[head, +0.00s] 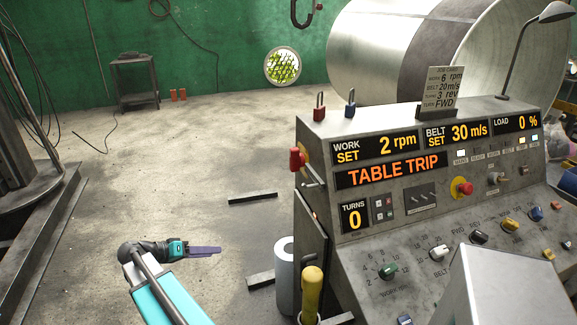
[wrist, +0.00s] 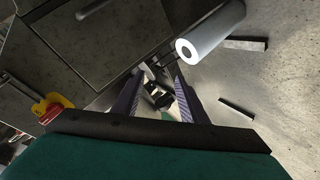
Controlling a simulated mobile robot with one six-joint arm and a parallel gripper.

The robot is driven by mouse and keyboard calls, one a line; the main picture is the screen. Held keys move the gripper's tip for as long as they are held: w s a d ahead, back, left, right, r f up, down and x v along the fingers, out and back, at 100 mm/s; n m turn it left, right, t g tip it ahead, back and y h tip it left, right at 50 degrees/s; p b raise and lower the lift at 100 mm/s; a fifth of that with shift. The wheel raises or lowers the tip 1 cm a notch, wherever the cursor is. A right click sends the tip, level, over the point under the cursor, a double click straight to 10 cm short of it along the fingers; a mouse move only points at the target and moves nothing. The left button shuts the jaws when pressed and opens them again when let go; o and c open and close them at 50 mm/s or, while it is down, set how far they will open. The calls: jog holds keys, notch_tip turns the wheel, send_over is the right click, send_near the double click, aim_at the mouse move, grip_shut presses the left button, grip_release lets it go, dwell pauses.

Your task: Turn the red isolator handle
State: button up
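The red isolator handle (head: 296,159) sits on the upper left side of the grey control console, with yellow showing behind it. In the wrist view a red handle (wrist: 47,111) on a yellow backing shows at the far left, partly cut off by my gripper body. My gripper (head: 218,250) is left of and below the handle in the head view, clearly apart from it, with its fingers pointing right. In the wrist view my gripper (wrist: 160,76) has its two fingers spread, with nothing held between them.
The console (head: 322,225) fills the right, its display reading TABLE TRIP. A red padlock (head: 319,107) and a blue padlock (head: 350,103) stand on top. A white roll (head: 285,270) and a yellow-handled object (head: 312,290) are by its left side. Open floor lies left.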

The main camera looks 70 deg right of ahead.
jog(key=s+d+r+m+g+h+b, duration=0.3)
jog(key=d+r+m, duration=0.55)
jog(key=r, duration=0.65)
jog(key=m+g+y, duration=0.2)
jog(key=m+g, duration=0.2)
jog(key=m, duration=0.1)
send_near(290, 158)
jog(key=v, duration=0.5)
jog(key=shift+s+n, duration=0.25)
jog(key=shift+d+p, duration=0.1)
jog(key=shift+p, duration=0.2)
jog(key=shift+p+x, duration=1.6)
jog(key=shift+x, duration=5.2)
jog(key=shift+c, duration=0.4)
grip_shut()
